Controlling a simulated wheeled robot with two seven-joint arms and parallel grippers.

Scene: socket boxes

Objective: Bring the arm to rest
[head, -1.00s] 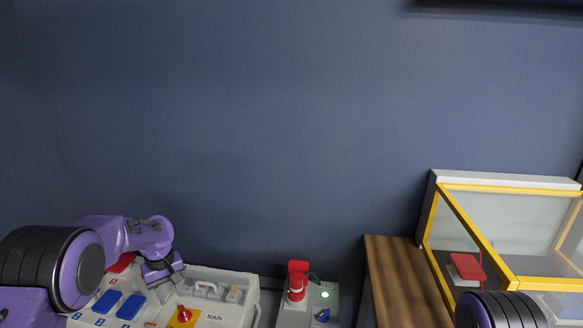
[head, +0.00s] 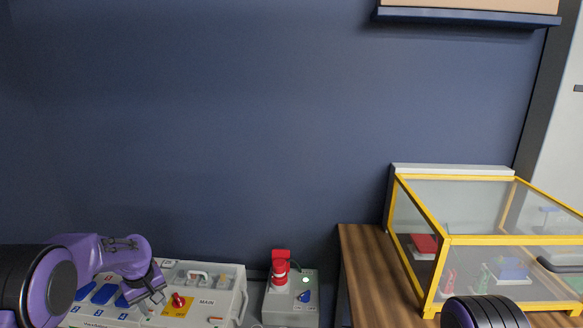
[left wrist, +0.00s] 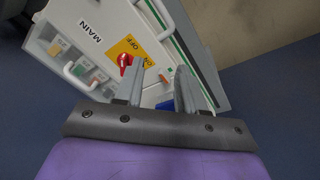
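My left gripper (head: 153,290) is over the white MAIN panel box (head: 225,290), left of its red rotary switch (head: 178,300) in the head view. In the left wrist view its two grey fingers (left wrist: 158,85) stand apart with nothing between them. The panel lies beyond them, with the red switch on its yellow OFF plate (left wrist: 128,50) past the fingers. The left arm is bent in from the lower left. Of my right arm only a dark ribbed joint shows at the lower right; its gripper is out of view.
A grey box (head: 292,305) with a red plug or connector (head: 279,268) and a green light stands right of the panel. Further right are a wooden surface (head: 365,265) and a yellow-framed clear case (head: 443,240) with items inside. The blue wall fills the back.

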